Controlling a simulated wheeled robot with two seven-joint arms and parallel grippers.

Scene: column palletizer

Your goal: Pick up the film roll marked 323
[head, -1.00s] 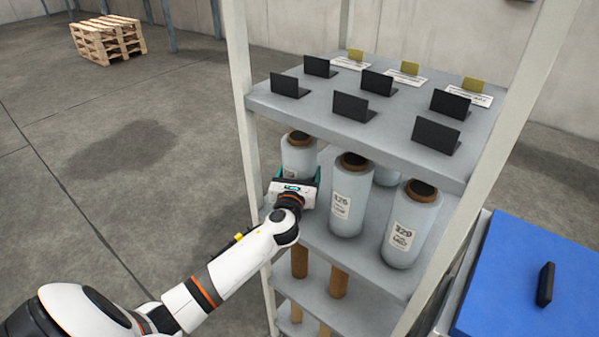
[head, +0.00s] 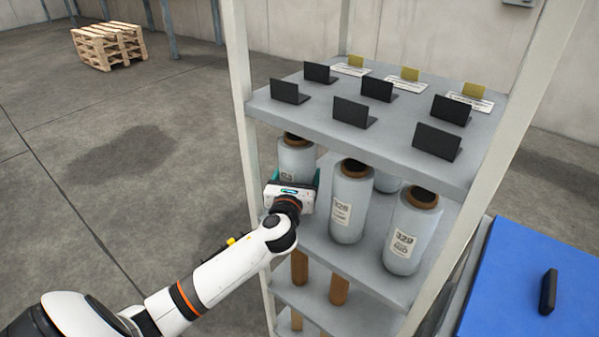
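Three light-blue film rolls with brown cores stand upright in the front row of the rack's middle shelf. The leftmost film roll (head: 297,159) has a label partly covered by my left gripper; its number cannot be read fully. My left gripper (head: 293,180) is in front of this roll, with its teal fingers at the roll's left and right sides. Whether they press on it cannot be told. The middle roll (head: 351,203) is marked 326 or similar, and the right roll (head: 411,232) reads 329. My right gripper is not in view.
The rack's upper shelf (head: 330,138) carries several black and yellow stands close above the rolls. A rack post (head: 241,100) rises left of the gripper. Brown cores (head: 338,285) stand below. A blue surface (head: 515,290) holds a black object (head: 547,291).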

